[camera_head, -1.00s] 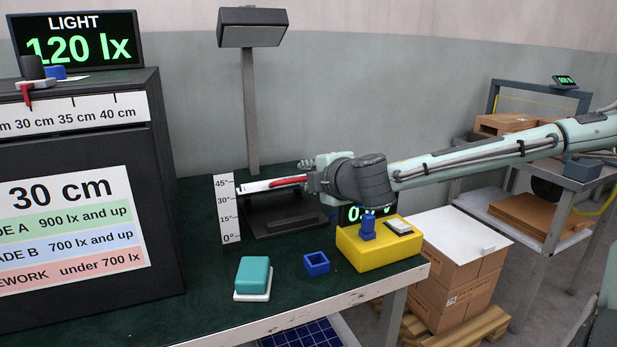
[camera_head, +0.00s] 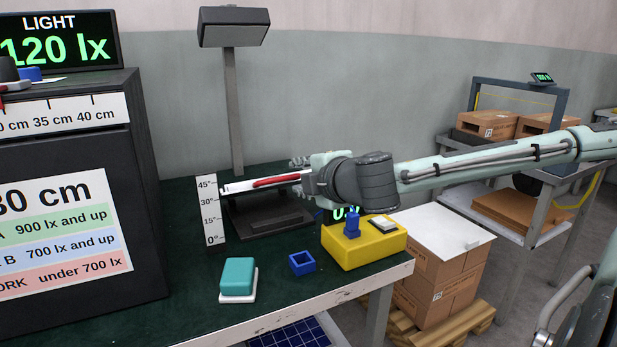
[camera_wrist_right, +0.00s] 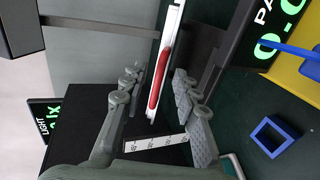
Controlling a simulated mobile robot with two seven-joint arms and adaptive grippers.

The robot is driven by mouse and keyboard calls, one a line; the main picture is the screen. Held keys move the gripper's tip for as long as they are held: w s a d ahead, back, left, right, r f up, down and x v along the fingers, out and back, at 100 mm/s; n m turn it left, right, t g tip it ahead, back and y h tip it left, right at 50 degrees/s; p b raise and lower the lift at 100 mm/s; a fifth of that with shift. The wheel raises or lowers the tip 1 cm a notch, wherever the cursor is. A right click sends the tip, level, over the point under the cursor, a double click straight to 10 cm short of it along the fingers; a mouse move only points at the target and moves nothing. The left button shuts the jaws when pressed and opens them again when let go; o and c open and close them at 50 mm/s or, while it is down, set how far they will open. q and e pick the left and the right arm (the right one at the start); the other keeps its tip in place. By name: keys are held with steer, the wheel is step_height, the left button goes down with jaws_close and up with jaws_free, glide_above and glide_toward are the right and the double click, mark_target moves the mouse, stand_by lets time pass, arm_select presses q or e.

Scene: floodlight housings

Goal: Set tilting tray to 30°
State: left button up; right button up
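The tilting tray (camera_head: 266,211) stands on the dark green bench, a dark base with a raised plate that has a white edge and a red strip (camera_head: 275,182). A white angle scale (camera_head: 209,211) stands at its left, marked 0° to 45°. The plate's left end appears between the 30° and 45° marks; the exact angle cannot be read. My right gripper (camera_head: 300,175) is at the plate's right end. In the right wrist view its fingers (camera_wrist_right: 156,88) are spread apart, with the red strip (camera_wrist_right: 159,78) and white edge between them. My left gripper is out of view.
A yellow box (camera_head: 365,247) with a blue switch stands right of the tray, near a partly hidden green-digit display. A blue square ring (camera_head: 302,263) and a teal block (camera_head: 238,276) lie in front. A lamp post (camera_head: 235,110) rises behind the tray. A black cabinet (camera_head: 70,295) stands left.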

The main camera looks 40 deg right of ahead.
steer(key=shift+v, duration=1.5)
steer(key=shift+s+f, duration=0.1)
